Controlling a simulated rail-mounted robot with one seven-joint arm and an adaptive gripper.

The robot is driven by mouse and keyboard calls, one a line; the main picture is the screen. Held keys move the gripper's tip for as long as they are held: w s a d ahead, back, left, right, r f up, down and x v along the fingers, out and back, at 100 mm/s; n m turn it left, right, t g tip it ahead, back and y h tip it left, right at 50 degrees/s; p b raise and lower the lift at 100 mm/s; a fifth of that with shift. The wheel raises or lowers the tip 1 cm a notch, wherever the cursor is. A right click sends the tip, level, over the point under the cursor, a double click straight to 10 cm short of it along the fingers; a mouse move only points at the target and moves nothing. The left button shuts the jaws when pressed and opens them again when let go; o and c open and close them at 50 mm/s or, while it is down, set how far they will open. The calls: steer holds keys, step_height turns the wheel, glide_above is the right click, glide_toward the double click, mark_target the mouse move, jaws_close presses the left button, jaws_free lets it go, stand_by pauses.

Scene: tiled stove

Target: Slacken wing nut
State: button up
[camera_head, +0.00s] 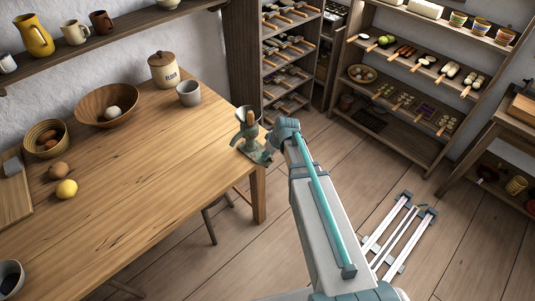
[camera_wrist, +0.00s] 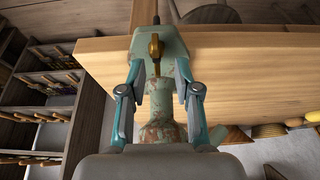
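A worn green metal device, which looks like a hand grinder (camera_head: 250,135), stands at the right corner of the wooden table (camera_head: 130,165). In the wrist view its green body (camera_wrist: 170,95), with rusty patches, fills the middle. A brass-coloured wing nut (camera_wrist: 155,48) shows on its upper part. My gripper (camera_wrist: 160,72) is open, with one finger on each side of the green body and the tips just below the wing nut in the picture. I cannot tell whether the fingers touch the body. In the head view my arm hides the fingertips, and I cannot make out the wing nut.
Stocked shelves (camera_head: 410,75) stand behind. A railed frame (camera_head: 400,236) lies on the otherwise clear floor at right.

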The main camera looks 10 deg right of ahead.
steer(key=shift+x, duration=1.2)
jaws_close()
